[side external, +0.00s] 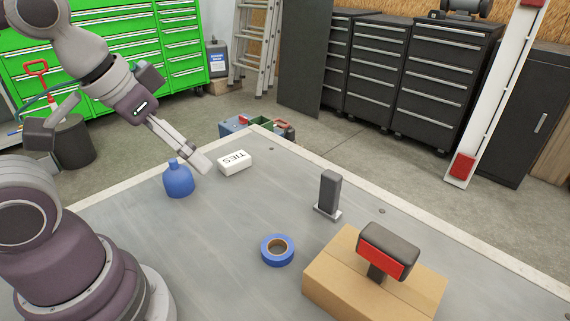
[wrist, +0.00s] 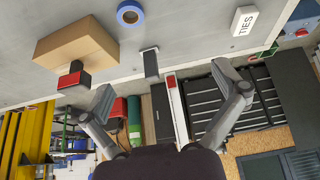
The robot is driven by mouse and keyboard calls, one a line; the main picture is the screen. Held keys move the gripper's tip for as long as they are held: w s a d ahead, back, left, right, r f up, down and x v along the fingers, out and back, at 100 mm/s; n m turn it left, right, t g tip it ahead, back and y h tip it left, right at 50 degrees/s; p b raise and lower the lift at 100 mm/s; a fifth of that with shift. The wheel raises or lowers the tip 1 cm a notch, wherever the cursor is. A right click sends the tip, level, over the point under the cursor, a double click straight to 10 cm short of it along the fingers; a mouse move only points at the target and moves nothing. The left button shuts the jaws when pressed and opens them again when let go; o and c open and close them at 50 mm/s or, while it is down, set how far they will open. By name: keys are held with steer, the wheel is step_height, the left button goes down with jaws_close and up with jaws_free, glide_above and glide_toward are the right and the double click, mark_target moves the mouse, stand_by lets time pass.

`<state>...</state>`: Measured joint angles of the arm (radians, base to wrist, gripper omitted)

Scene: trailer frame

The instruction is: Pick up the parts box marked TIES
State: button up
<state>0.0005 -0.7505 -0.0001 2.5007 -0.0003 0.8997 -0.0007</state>
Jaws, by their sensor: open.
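The parts box marked TIES (side external: 235,162) is a small white box with dark lettering. It lies on the grey table near its far left edge in the side external view. In the wrist view the TIES box (wrist: 243,20) is at the upper right, its lettering turned sideways. My gripper (side external: 198,162) is above the table, just left of the TIES box in the side external view. In the wrist view my gripper (wrist: 162,85) has its two fingers spread wide with nothing between them. The box lies outside the fingers, beyond the right one.
A blue bottle (side external: 178,178) stands left of the TIES box. Blue tape (side external: 277,250), a dark upright block on a light base (side external: 329,194), and a cardboard box (side external: 340,278) with a red-and-black object (side external: 388,250) on it are nearer. The table's middle is clear.

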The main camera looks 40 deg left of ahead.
steer(key=shift+c, duration=0.2)
steer(key=shift+c, duration=1.3)
steer(key=m+g, duration=0.1)
glide_above(228, 160)
steer(key=s, duration=0.4)
step_height(228, 160, down, 12)
steer(key=x, duration=0.9)
steer(key=shift+w+f, duration=0.15)
steer(key=shift+w, duration=0.15)
